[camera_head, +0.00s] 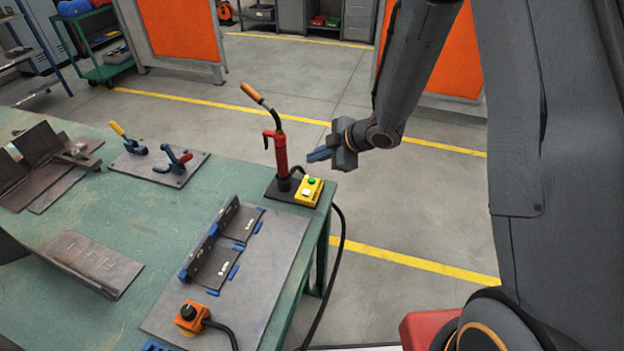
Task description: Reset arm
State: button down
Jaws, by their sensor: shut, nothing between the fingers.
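My arm hangs down in the right half of the head view, bent at the wrist. My gripper (318,155) points left, with its bluish fingers together and nothing between them. In the picture it is just right of the red torch stand (281,160) and above the yellow box (308,191) with a green button. A gap shows between the fingers and the stand.
The green table (130,215) fills the lower left. It bears a fixture plate with dark angle brackets (212,262), an orange button box (190,315), a clamp plate (160,165) and steel pieces (95,262). A black cable (337,260) hangs off its right edge. Floor beyond is clear.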

jog(key=s+d+r+m+h+b, duration=0.1)
jog(key=s+d+r+m+h, duration=0.15)
jog(key=d+m, duration=0.3)
jog(key=s+d+r+m+h+b, duration=0.1)
jog(key=d+r+m+h, duration=0.1)
jog(key=d+m+h, duration=0.35)
jog(key=s+d+r+m+g+b, duration=0.1)
jog(key=s+m, duration=0.3)
jog(key=s, duration=0.5)
jog(key=s+d+r+m+g+b, duration=0.1)
jog(key=s+d+m+g, duration=0.2)
jog(key=s, duration=0.6)
jog(key=shift+s+d+r+m+y, duration=0.25)
jog(key=shift+d+r+m+y, duration=0.15)
jog(key=shift+d+m, duration=0.25)
